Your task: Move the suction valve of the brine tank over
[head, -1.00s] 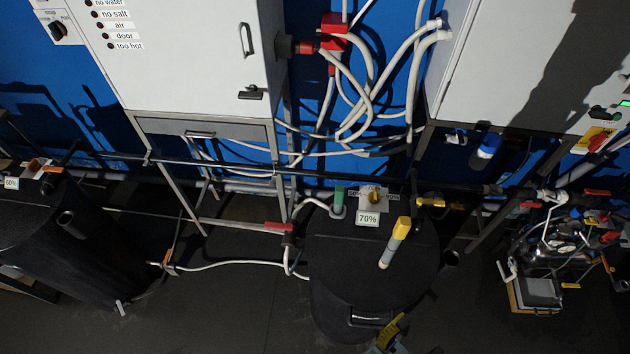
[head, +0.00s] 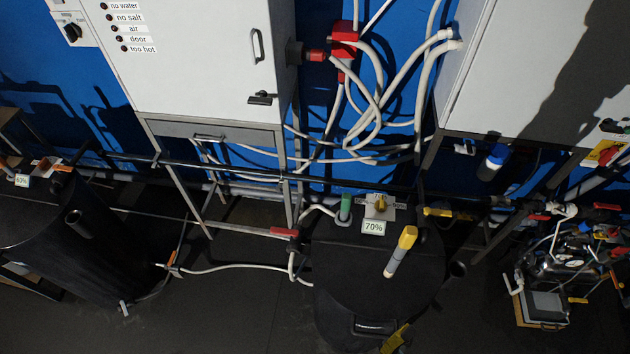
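A dark round tank (head: 345,270) with a 70% label (head: 373,227) stands at lower centre. I cannot tell which handle is the suction valve. My gripper is out of view.
White cabinets (head: 200,60) stand on metal legs behind the tanks, with looped white hoses (head: 375,100) between them. A dark pipe rail runs across behind the tanks. A cluster of pump parts and hoses (head: 565,260) is at right. Dark floor between the tanks is clear except for a hose.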

